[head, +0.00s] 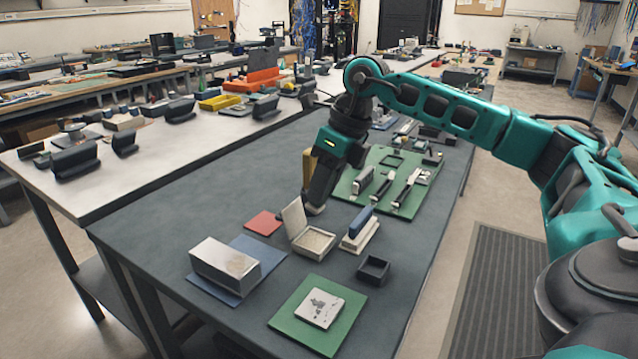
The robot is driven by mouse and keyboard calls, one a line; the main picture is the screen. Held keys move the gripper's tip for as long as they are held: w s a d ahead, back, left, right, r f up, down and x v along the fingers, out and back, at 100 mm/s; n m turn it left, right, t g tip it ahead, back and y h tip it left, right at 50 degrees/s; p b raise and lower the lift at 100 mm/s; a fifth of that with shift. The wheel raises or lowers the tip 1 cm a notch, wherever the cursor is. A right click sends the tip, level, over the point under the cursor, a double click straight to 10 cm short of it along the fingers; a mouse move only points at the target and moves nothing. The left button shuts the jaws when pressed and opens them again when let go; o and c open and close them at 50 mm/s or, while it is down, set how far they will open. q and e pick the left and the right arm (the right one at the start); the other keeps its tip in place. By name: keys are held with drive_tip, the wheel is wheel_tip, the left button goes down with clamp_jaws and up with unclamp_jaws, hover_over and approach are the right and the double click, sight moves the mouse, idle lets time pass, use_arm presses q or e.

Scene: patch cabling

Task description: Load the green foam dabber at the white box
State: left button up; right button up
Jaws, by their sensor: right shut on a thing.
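The white box (313,241) stands open on the dark table, its pale lid (294,217) raised at the left and a light, grainy surface inside. My right gripper (315,206) points down just behind the box, close to the lid; I cannot tell whether it touches it. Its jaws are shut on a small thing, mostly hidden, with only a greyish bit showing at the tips. I cannot make out green foam on it, and no green foam dabber shows clearly elsewhere. My left gripper is out of view.
A blue-topped cream block (360,233) and a dark open tray (373,269) stand right of the box. A red square (263,223) and a metal block (224,264) lie left. A white plate (320,308) rests on a green mat in front. A green board (345,187) holds several tools behind.

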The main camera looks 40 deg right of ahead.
sight(323, 209)
drive_tip(key=shift+w+d+f, duration=0.1)
drive_tip(key=shift+w+f, duration=0.15)
drive_tip(key=shift+f, duration=0.15)
drive_tip(key=shift+f+b, duration=0.75)
drive_tip(key=shift+b, duration=0.1)
wheel_tip(323, 209, down, 4)
drive_tip(key=b, duration=0.3)
drive_tip(key=shift+r, duration=0.2)
drive_tip(key=shift+f+b, duration=0.35)
drive_tip(key=shift+b, duration=0.15)
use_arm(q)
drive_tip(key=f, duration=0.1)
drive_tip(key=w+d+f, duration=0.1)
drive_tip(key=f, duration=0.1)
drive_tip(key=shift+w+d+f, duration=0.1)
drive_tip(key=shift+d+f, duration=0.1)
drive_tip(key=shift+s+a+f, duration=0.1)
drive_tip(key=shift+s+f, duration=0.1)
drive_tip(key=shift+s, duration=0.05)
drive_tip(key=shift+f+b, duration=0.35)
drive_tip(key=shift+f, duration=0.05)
use_arm(e)
drive_tip(key=shift+f, duration=0.55)
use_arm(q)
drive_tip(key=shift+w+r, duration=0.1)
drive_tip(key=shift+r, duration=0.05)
use_arm(e)
drive_tip(key=shift+f, duration=0.1)
